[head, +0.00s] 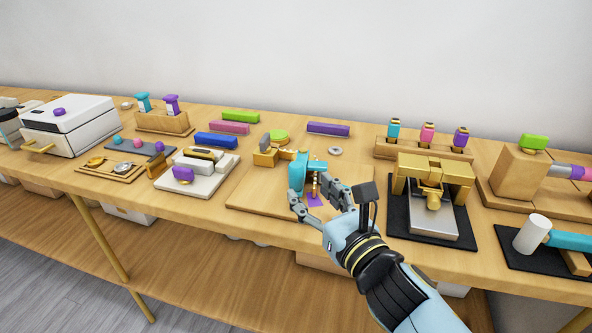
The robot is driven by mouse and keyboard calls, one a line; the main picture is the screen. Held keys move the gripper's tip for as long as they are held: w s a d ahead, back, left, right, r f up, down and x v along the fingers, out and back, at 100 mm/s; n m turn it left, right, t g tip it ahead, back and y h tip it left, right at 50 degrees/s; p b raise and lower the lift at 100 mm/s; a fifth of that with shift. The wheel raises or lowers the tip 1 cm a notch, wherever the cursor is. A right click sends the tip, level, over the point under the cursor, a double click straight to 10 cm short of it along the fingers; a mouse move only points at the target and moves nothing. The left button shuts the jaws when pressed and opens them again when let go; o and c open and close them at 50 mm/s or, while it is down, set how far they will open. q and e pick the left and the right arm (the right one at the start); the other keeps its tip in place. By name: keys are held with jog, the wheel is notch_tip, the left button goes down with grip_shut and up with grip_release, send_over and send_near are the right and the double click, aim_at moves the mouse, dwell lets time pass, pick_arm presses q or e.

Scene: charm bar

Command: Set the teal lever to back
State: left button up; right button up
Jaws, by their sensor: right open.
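A teal piece (300,172) shaped like a small press or lever stands upright on a wooden board (255,195) in the middle of the table. A thin gold rod (315,184) shows beside it, above a purple patch (315,200) on the board. My right gripper (311,193) is open, with its fingers at the front of the teal piece, one on the left and one on the right. I cannot tell whether they touch it. The gripper hides part of the teal piece's lower right side. My left gripper is not in view.
A gold press (432,172) on a black mat stands close on the right. A white mallet head (531,233) with a teal handle lies further right. A white tray (205,180) and a white box (68,125) stand on the left. Colored bars lie behind.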

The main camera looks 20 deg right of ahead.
aim_at(300, 180)
jog(key=w, duration=0.4)
jog(key=w+a, duration=0.1)
jog(key=w, duration=0.1)
jog(key=shift+w, duration=0.4)
jog(key=shift+c, duration=0.2)
grip_shut()
jog(key=shift+f, duration=0.15)
